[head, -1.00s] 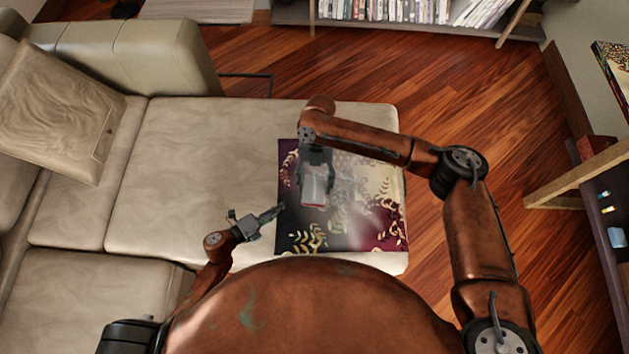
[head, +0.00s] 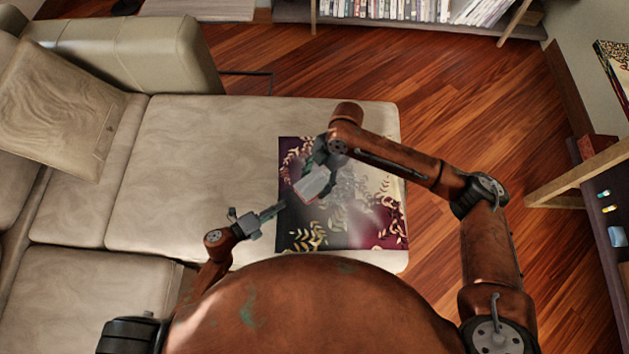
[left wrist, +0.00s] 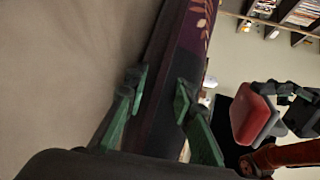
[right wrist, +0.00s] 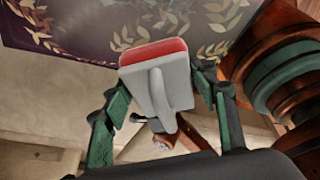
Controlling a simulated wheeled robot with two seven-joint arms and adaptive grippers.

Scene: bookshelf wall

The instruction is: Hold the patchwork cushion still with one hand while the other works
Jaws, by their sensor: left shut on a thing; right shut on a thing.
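The patchwork cushion (head: 372,228), dark purple, grey and cream with gold leaf patterns, lies flat on the sofa seat. My left gripper (head: 279,209) is at its left edge, and in the left wrist view (left wrist: 160,88) its green fingers sit on either side of the cushion's dark edge, shut on it. My right gripper (head: 316,168) is over the cushion's upper left part, shut on a white hand brush with a red rim (head: 311,184). The brush's grey handle side shows in the right wrist view (right wrist: 160,85). Whether the brush touches the cushion I cannot tell.
The beige sofa seat (head: 205,165) is bare left of the cushion. A beige pillow (head: 55,105) leans at the far left. Wooden floor (head: 440,85) lies beyond the seat, with a bookshelf (head: 400,22) at the back and a shelf unit (head: 590,185) at the right.

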